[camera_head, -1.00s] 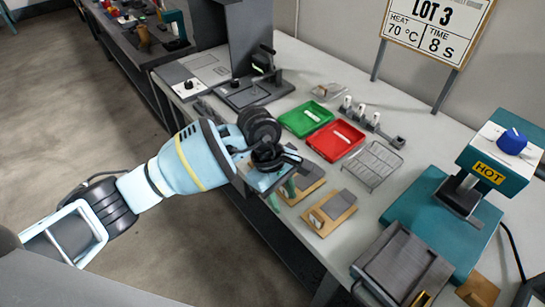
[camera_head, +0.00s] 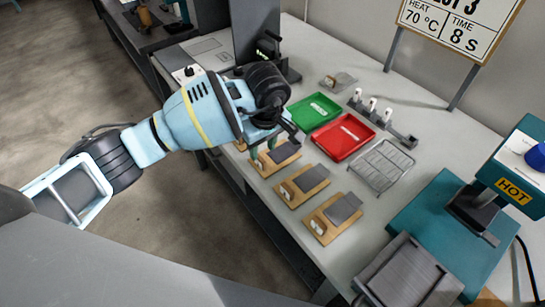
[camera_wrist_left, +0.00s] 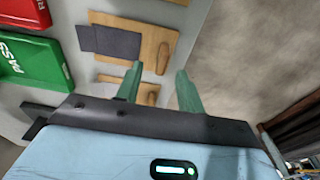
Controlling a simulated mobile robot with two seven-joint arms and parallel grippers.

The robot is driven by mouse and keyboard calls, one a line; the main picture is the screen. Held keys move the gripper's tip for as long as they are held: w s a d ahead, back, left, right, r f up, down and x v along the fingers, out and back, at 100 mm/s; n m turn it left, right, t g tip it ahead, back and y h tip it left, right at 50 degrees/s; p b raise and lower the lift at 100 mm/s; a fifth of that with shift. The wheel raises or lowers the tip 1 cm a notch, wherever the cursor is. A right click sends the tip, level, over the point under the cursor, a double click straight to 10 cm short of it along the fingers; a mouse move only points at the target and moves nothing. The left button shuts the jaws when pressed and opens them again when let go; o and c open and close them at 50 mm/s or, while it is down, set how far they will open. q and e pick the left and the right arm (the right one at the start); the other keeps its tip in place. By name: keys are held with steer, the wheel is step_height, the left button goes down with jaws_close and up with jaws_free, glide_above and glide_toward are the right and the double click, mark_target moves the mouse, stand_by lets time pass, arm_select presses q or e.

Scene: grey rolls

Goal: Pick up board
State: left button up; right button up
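Wooden boards with grey pads lie in a row along the front table edge: a near board (camera_head: 322,228), a middle board (camera_head: 290,195) and a farther board (camera_head: 263,168). A bit of another shows behind my gripper. My left gripper (camera_head: 263,152) points down at the farther boards, its green fingers apart and empty. In the left wrist view, the open fingers (camera_wrist_left: 160,88) frame the handle end of one board (camera_wrist_left: 153,88), partly hidden by a finger. Another board (camera_wrist_left: 156,38) with dark pads lies beyond. I cannot tell whether the fingers touch a board. My right gripper is out of view.
A green tray (camera_head: 299,107) and a red tray (camera_head: 360,148) lie behind the boards, with a wire rack (camera_head: 391,172) to their right. A teal hot press (camera_head: 440,215) and a grey tray (camera_head: 425,276) stand at right. A sign (camera_head: 458,18) stands at the back.

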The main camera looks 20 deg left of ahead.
mark_target(260, 157)
arm_select(q)
steer(key=shift+w+a+f, duration=0.1)
steer(key=shift+a+f, duration=0.15)
steer(key=shift+f, duration=1.05)
steer(key=shift+w+a+f, duration=0.1)
steer(key=shift+a+f, duration=0.1)
steer(key=shift+f, duration=1.05)
jaws_close()
